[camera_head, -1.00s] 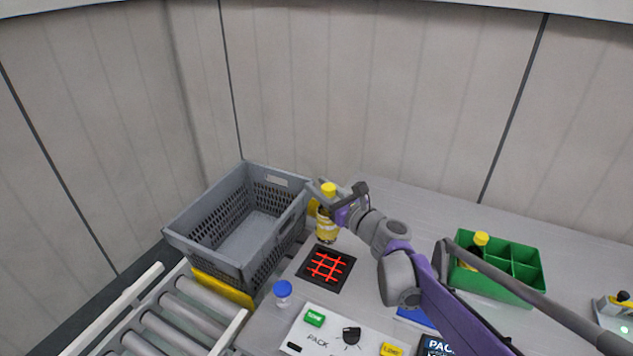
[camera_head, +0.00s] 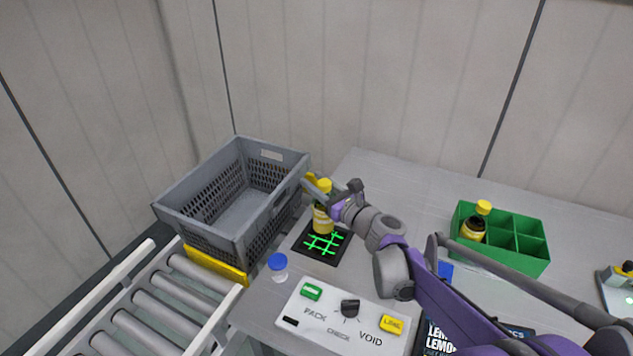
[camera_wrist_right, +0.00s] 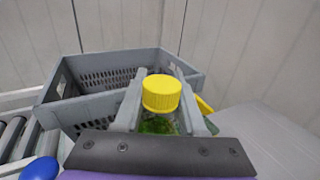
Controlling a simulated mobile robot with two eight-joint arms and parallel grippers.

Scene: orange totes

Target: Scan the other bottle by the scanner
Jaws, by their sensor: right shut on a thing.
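My right gripper (camera_head: 334,194) is shut on a yellow-capped bottle (camera_head: 322,219) and holds it upright at the back part of the scanner (camera_head: 327,245). The scanner is a black square pad with a grid lit green. I cannot tell whether the bottle touches the pad. In the right wrist view the yellow cap (camera_wrist_right: 161,93) stands between the two grey fingers. Another yellow-capped bottle (camera_head: 473,228) sits in the left part of the green divided box (camera_head: 508,262). My left gripper is not in view.
A grey crate (camera_head: 187,238) stands left of the scanner, beside a roller conveyor (camera_head: 160,310). A blue-capped bottle (camera_head: 278,268) stands near the table's left edge. A white button panel (camera_head: 345,322) lies in front of the scanner.

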